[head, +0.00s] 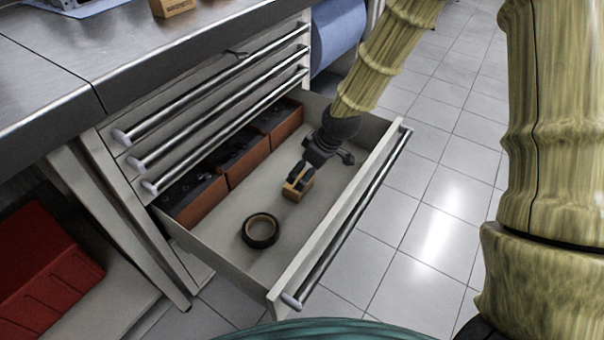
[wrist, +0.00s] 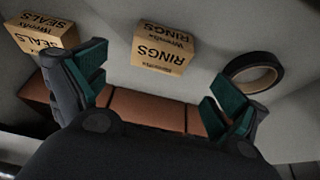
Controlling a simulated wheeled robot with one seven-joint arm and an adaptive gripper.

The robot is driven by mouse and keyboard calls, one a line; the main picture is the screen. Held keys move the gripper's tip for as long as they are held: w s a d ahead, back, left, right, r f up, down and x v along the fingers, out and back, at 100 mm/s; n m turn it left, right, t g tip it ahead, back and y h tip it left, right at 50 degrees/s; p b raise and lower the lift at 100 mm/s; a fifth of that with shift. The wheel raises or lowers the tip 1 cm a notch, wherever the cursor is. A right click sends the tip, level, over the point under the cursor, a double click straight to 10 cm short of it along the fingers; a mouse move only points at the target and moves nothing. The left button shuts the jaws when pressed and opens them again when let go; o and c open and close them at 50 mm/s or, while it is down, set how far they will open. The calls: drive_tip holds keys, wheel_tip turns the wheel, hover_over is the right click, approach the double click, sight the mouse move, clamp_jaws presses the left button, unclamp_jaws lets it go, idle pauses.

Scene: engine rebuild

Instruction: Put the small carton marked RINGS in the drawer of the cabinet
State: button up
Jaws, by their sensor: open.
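The small carton marked RINGS (wrist: 163,50) shows upside down in the wrist view, centred beyond my open, empty fingers. In the head view a small tan carton (head: 296,190), which fits its place beside the tape, is inside the pulled-out drawer (head: 285,255) and appears to rest on its floor. My gripper (head: 300,173) is inside the drawer just above and behind it, partly covering it. Its green-padded fingers (wrist: 163,92) are spread wide; contact with the carton cannot be told. The cabinet (head: 135,190) has several shut drawers above the open one.
A roll of black tape (head: 261,231) lies nearer in the drawer. A carton marked SEALS (wrist: 42,35) is left of RINGS in the wrist view. Orange bins (head: 195,203) line the drawer's inner side. Another carton (head: 172,7) stands on the worktop. Drawer floor around the tape is clear.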

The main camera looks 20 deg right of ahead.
drive_tip(key=shift+p+v, duration=0.5)
drive_tip(key=shift+v, duration=1.7)
drive_tip(key=shift+r, duration=0.1)
